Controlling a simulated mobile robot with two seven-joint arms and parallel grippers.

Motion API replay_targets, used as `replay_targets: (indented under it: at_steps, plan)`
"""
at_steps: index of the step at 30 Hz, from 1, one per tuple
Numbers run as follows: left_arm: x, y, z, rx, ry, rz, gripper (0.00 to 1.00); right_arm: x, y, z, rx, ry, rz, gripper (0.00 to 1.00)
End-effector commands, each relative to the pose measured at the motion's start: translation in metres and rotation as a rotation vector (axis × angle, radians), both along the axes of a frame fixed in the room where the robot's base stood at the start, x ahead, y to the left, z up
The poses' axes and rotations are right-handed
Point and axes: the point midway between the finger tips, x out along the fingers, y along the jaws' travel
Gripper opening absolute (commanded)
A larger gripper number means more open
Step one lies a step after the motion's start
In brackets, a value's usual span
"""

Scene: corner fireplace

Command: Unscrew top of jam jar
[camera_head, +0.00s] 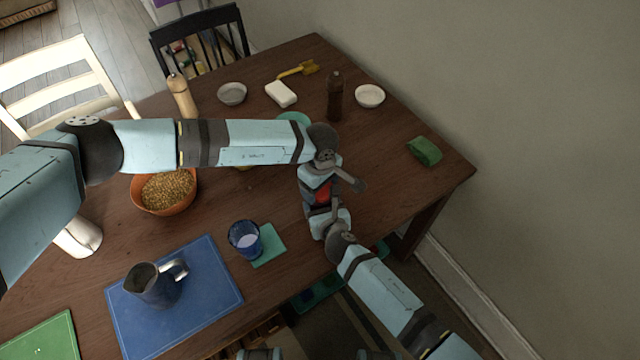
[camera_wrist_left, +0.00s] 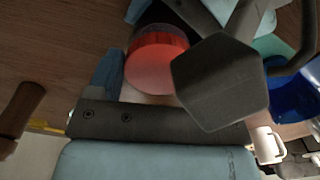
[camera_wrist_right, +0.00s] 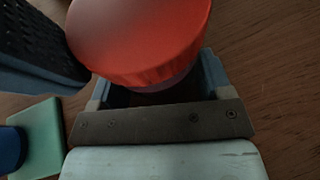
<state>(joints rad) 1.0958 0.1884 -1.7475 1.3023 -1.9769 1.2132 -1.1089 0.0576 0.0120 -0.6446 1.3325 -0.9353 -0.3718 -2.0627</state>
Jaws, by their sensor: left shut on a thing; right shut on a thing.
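The jam jar has a red lid, which shows between my two grippers in the head view (camera_head: 322,194). The lid fills the top of the right wrist view (camera_wrist_right: 140,38) and sits between the left fingers in the left wrist view (camera_wrist_left: 155,62). My left gripper (camera_head: 321,184) comes from behind the jar and is shut on the lid. My right gripper (camera_head: 322,212) comes from the front and is shut on the jar body (camera_wrist_right: 165,90) below the lid. The lid sits on the jar. Most of the jar body is hidden by the lid and grippers.
A blue cup (camera_head: 244,238) stands on a green coaster (camera_head: 268,246) left of the jar. A dark bottle (camera_head: 334,98), a white bowl (camera_head: 369,96) and a green sponge-like block (camera_head: 424,151) stand farther back. The wooden table right of my grippers is clear.

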Motion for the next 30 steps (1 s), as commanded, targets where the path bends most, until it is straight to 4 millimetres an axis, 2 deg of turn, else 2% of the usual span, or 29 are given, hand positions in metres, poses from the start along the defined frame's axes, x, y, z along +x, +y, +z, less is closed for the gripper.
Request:
replay_targets:
  at_steps: [3, 7, 17, 18, 20, 21, 30]
  plan:
    - [-0.0005, -0.0001, -0.0001, -0.001, 0.003, 0.195, 0.44, 0.0004, 0.0001, 0.0008, 0.0, -0.001, 0.0, 0.06]
    - [-0.0004, 0.0001, 0.0002, 0.0, 0.001, 0.333, 0.44, 0.0004, 0.0001, 0.0008, 0.0, -0.001, 0.0, 0.06]
    - [-0.0001, 0.0001, 0.0004, 0.001, 0.0, 0.367, 0.44, 0.0004, 0.0, 0.0008, 0.0, -0.001, 0.0, 0.06]
    - [-0.0001, 0.0001, 0.0004, 0.001, 0.0, 0.366, 0.82, 0.0004, 0.0, 0.0008, 0.0, -0.001, 0.0, 0.06]
    - [-0.0001, 0.0001, 0.0005, 0.0, 0.001, 0.366, 0.95, 0.0004, 0.0, 0.0008, 0.0, -0.001, 0.0, 0.06]
    - [-0.0001, 0.0001, 0.0004, 0.0, 0.001, 0.366, 0.98, 0.0004, 0.0, 0.0007, 0.0, -0.001, 0.0, 0.06]
    - [0.0001, -0.0001, 0.0032, -0.001, 0.0, 0.365, 0.98, 0.0004, 0.0, 0.0008, 0.0, -0.001, 0.0, 0.06]
